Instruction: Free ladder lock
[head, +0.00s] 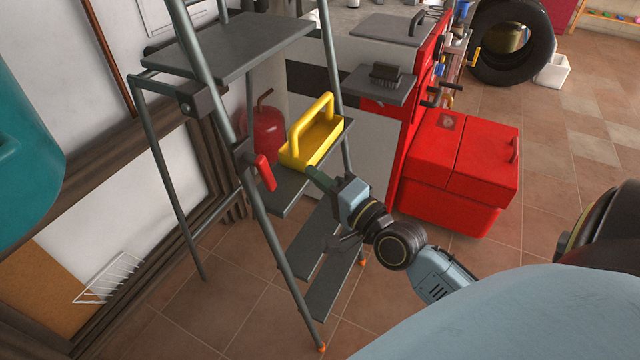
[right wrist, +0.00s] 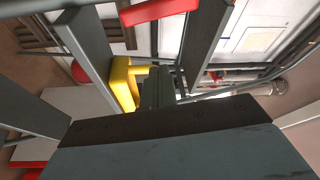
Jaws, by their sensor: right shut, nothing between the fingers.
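A grey stepladder (head: 318,275) stands upright with its legs spread. A red lock lever (head: 265,172) is on its near side rail and hangs downward. The lever also shows at the top of the right wrist view (right wrist: 158,10). My right gripper (head: 316,177) is shut and empty, to the right of the lever and apart from it in the picture, just by the yellow tool tray. In the right wrist view the closed fingers (right wrist: 157,88) point toward the ladder frame, with the lever above them. My left gripper is not in view.
A yellow tool tray (head: 318,143) with a handle sits on a ladder step, close to my right fingers. A red canister (head: 266,130) stands behind it. A red chest (head: 458,172) and a tyre (head: 511,40) are to the right. Tiled floor is clear in front.

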